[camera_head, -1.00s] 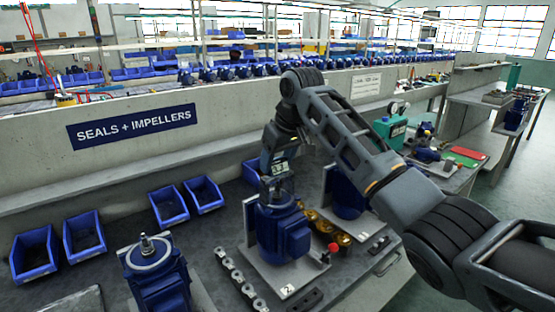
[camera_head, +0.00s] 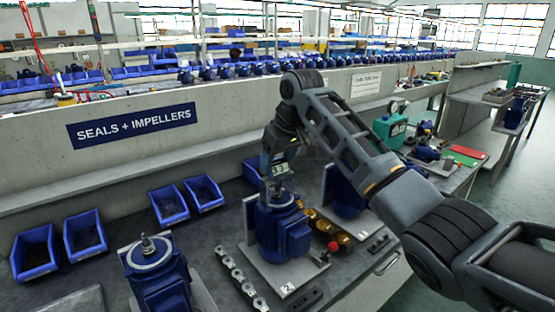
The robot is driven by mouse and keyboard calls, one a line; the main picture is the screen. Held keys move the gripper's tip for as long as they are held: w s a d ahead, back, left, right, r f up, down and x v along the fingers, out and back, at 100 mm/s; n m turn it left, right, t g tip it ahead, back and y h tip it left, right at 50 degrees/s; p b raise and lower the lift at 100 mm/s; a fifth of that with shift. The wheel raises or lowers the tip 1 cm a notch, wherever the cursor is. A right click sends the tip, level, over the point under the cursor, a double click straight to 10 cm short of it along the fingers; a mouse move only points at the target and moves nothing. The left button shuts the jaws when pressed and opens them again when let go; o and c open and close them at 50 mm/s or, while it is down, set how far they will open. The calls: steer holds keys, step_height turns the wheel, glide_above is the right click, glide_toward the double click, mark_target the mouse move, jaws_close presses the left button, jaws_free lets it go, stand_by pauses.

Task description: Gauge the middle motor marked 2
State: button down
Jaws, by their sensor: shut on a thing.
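The middle motor (camera_head: 283,232) is a blue upright unit on a pale base plate marked 2 (camera_head: 288,287). My gripper (camera_head: 278,160) is above its top and is shut on a dark gauge with a small lit display (camera_head: 280,169). The gauge is at or just above the motor's shaft end; I cannot tell whether they touch. The display's digits are too small to read surely. The fingertips are partly hidden by the gauge and the wrist.
Another blue motor (camera_head: 158,275) with a bare shaft stands front left. A third (camera_head: 344,195) is partly behind my arm. Brass parts (camera_head: 335,233), a red knob (camera_head: 332,247) and a chain-like strip (camera_head: 240,279) lie nearby. Blue bins (camera_head: 169,206) stand at left.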

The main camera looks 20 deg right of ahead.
jaws_free()
stand_by(0.5)
steer(key=shift+r, duration=0.1)
step_height(320, 180, up, 6)
steer(key=p, duration=0.6)
steer(key=shift+r, duration=0.25)
steer(key=shift+r+p, duration=0.4)
steer(key=shift+r, duration=0.75)
